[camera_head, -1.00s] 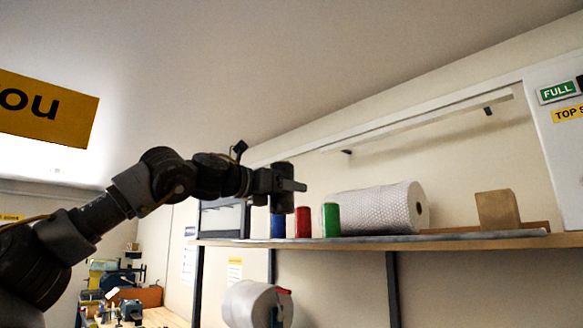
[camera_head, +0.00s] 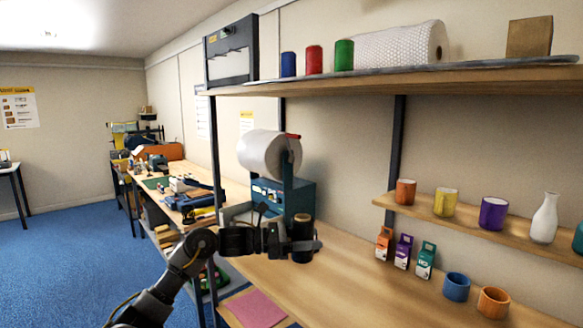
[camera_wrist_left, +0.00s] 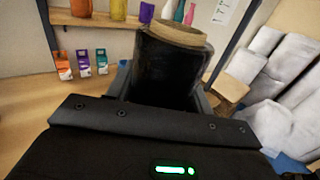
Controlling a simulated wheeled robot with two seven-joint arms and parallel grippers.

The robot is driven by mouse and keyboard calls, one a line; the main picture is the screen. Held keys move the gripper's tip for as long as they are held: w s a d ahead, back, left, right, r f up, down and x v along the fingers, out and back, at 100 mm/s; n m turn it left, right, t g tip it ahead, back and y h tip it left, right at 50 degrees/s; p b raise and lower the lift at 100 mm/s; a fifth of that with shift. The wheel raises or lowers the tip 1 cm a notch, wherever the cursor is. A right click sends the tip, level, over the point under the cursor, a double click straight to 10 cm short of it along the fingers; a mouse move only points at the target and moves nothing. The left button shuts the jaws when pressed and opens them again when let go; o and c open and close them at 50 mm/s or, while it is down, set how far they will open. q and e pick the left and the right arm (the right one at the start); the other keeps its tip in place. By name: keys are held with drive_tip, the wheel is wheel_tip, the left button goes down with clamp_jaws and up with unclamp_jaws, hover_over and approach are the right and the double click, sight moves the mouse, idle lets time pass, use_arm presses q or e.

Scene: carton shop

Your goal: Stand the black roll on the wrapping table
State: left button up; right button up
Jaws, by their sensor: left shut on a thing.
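The black roll (camera_head: 302,240) is held upright in my left gripper (camera_head: 300,246), over the wooden wrapping table (camera_head: 350,285). In the left wrist view the black roll (camera_wrist_left: 170,65) fills the space between the jaws, with its tan cardboard core rim at the top. The gripper is shut on it. I cannot tell for certain whether the roll's bottom touches the table. My right gripper is not in view.
Small cartons (camera_head: 403,251) stand at the table's back. A blue cup (camera_head: 456,287) and an orange cup (camera_head: 493,302) stand to the right. A pink sheet (camera_head: 256,308) lies front left. A white roll (camera_head: 268,154) hangs on a dispenser behind. The table's middle is clear.

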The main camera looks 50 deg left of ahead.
use_arm(q)
drive_tip(key=s+d+f+m+g+h+b, duration=0.1)
drive_tip(key=s+d+f+m+g+h, duration=0.2)
drive_tip(key=d+f, duration=1)
drive_tip(key=s+d+f+b, duration=0.1)
drive_tip(key=s+d+f, duration=0.1)
drive_tip(key=d, duration=0.5)
drive_tip(key=s+d+f+m+g+h, duration=0.1)
drive_tip(key=s+d+f, duration=0.1)
drive_tip(key=d+f, duration=0.2)
drive_tip(key=d, duration=0.3)
drive_tip(key=shift+s+d+f+b, duration=0.2)
drive_tip(key=shift+s+f+b, duration=0.1)
drive_tip(key=shift+s+b, duration=0.1)
